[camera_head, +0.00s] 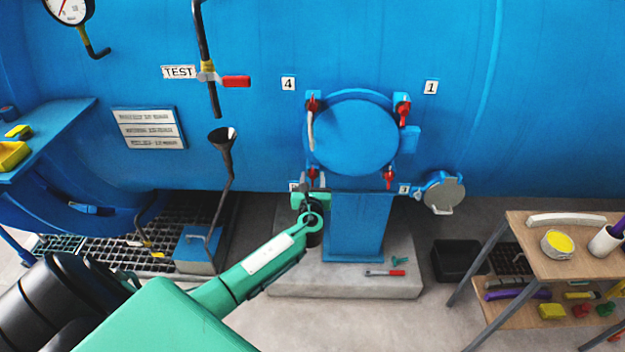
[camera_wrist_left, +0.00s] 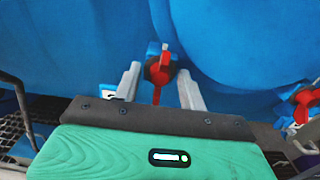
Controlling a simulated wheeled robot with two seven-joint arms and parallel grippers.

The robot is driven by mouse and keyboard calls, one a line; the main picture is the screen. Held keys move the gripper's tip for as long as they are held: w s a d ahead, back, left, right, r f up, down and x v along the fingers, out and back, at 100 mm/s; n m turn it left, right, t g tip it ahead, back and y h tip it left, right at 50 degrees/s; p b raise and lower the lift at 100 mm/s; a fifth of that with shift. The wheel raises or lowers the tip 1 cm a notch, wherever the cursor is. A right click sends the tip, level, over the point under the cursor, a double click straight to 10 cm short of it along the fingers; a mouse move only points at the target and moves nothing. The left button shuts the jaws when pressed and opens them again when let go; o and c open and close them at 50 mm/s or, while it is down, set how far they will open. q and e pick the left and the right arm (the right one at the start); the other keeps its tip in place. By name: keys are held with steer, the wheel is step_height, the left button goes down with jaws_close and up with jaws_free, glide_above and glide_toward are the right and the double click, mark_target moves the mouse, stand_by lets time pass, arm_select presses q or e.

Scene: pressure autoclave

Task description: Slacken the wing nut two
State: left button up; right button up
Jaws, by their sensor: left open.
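The round blue door (camera_head: 352,138) on the vessel has red wing nuts around its rim. The upper left nut (camera_head: 312,103) is beside label 4 and the upper right nut (camera_head: 403,110) is near label 1. My left gripper (camera_head: 311,190) is at the lower left nut. In the left wrist view, my open fingers (camera_wrist_left: 158,80) stand either side of that red nut (camera_wrist_left: 160,70), with gaps showing. Another red nut (camera_wrist_left: 304,101) is at right.
A blue pedestal (camera_head: 357,228) stands below the door on a concrete slab (camera_head: 400,272). A red-handled tool (camera_head: 385,273) lies on the slab. A wooden table (camera_head: 522,250) is at right, and a black bin (camera_head: 457,260) stands beside it.

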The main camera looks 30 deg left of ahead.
arm_select(q)
steer(key=c, duration=0.9)
jaws_close()
steer(key=shift+f, duration=0.1)
